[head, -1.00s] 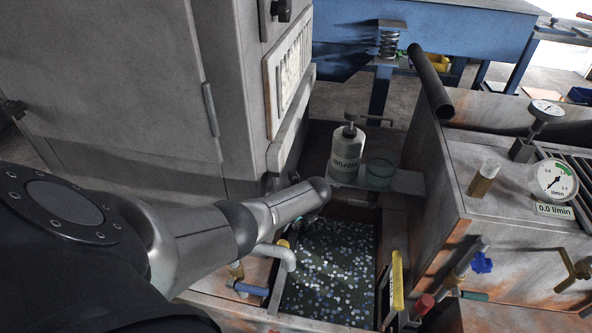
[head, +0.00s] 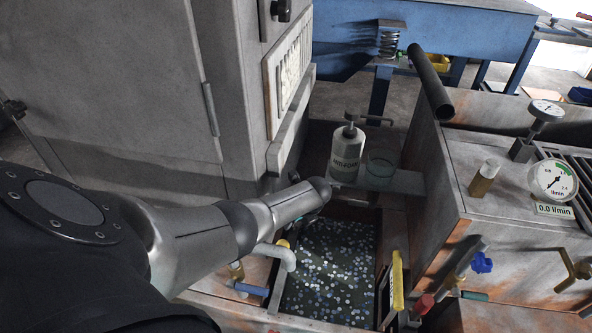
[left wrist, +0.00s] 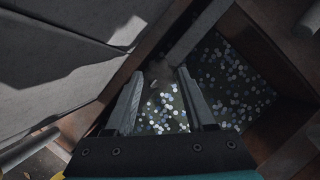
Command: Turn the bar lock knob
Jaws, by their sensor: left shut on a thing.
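My left arm reaches in from the left in the head view, its end over the pit of pale beads (head: 328,265); the fingers are hidden there. In the left wrist view my left gripper (left wrist: 158,78) points down to a grey bar (left wrist: 197,32) crossing the pit's edge. The fingers stand apart and are shut on a small dark thing between their tips, which I take to be the bar lock knob; its shape and angle are too dim to tell. Beads (left wrist: 160,115) show below, between the fingers. My right gripper is not in view.
A grey cabinet (head: 120,100) stands close on the left. A grey pipe elbow (head: 275,256) and a yellow-edged part (head: 397,280) flank the pit. A dial gauge (head: 554,180) is at right.

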